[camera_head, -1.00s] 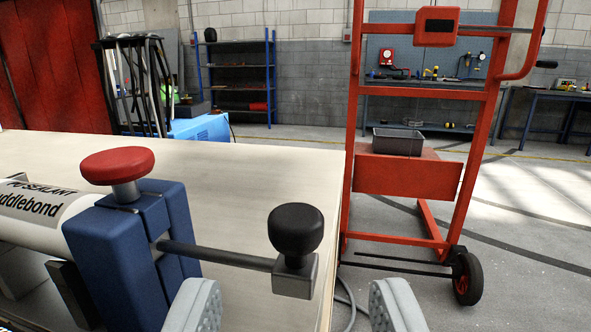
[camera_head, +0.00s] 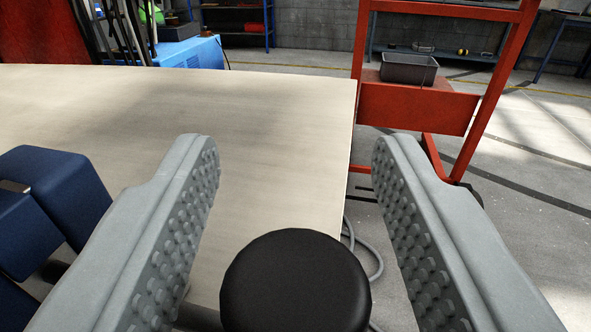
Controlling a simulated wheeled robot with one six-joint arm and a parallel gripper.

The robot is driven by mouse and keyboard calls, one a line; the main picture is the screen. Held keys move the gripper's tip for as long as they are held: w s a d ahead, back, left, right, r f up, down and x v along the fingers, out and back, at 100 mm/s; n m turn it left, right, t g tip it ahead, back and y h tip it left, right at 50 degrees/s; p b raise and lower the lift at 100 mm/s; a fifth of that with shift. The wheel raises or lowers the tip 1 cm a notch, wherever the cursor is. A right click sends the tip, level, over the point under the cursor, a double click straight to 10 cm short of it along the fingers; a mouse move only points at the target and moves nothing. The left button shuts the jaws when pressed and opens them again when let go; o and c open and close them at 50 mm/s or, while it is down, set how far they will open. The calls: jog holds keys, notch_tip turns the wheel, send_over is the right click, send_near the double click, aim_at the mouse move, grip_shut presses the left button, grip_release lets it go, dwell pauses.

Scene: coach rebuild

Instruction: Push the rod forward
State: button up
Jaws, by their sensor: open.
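The rod's black knob (camera_head: 295,282) is at the bottom centre of the camera view, seen close up from above. It lies between the two grey fingers of my gripper (camera_head: 296,155), nearer their base in the picture. The fingers are wide open, with a visible gap between them and the knob. The rod itself is mostly hidden below the knob and behind the left finger. The blue clamp block (camera_head: 50,205) that the rod comes from is at the left edge, partly cut off.
The pale tabletop (camera_head: 250,110) is bare beyond the clamp, and its right edge runs near the knob. A grey cable (camera_head: 362,250) hangs past the table edge.

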grip_shut()
jog(key=a, duration=0.1)
jog(key=w+a, duration=0.1)
jog(key=a, duration=0.1)
jog(key=shift+w+a, duration=0.1)
jog(key=shift+a, duration=0.15)
grip_release()
jog(key=shift+a, duration=0.2)
jog(key=s+a, duration=0.1)
jog(key=s, duration=1.6)
jog(key=shift+s+a, duration=0.15)
jog(key=shift+a, duration=0.05)
